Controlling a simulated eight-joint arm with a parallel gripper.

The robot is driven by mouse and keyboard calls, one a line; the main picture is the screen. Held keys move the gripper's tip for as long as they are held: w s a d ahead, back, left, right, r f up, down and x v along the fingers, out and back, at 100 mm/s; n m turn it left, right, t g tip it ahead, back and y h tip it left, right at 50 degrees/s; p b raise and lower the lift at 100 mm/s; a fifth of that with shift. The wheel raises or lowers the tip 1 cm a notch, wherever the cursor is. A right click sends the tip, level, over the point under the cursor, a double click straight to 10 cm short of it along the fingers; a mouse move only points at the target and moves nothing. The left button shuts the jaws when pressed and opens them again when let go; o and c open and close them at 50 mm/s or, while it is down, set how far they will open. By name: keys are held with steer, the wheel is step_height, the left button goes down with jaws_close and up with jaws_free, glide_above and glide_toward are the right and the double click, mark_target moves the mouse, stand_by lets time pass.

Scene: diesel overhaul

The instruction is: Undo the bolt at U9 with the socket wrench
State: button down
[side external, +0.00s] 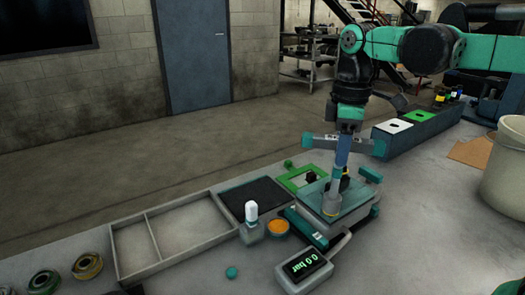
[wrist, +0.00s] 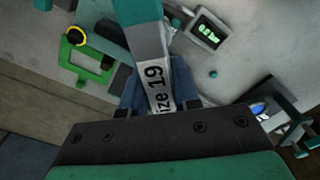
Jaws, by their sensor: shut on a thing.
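My gripper (side external: 343,143) is shut on the socket wrench (side external: 339,178), which hangs roughly upright below it. In the wrist view, my gripper (wrist: 158,92) has its dark blue fingers on both sides of the wrench (wrist: 159,83), whose grey label partly reads "ize 19". The wrench's lower end reaches a brass-coloured round part on the teal-topped block (side external: 350,199). I cannot tell whether the socket sits on a bolt. The bolt at U9 is not distinguishable, and no readable position label shows.
A gauge reading 0.0 bar (side external: 305,264) stands in front of the block. A green frame (side external: 292,184) lies behind; a bucket (side external: 505,170) stands right.

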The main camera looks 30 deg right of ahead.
steer(key=n, duration=0.5)
steer(key=shift+n, duration=0.4)
steer(key=n, duration=0.7)
steer(key=shift+r, duration=0.1)
steer(key=shift+r, duration=0.1)
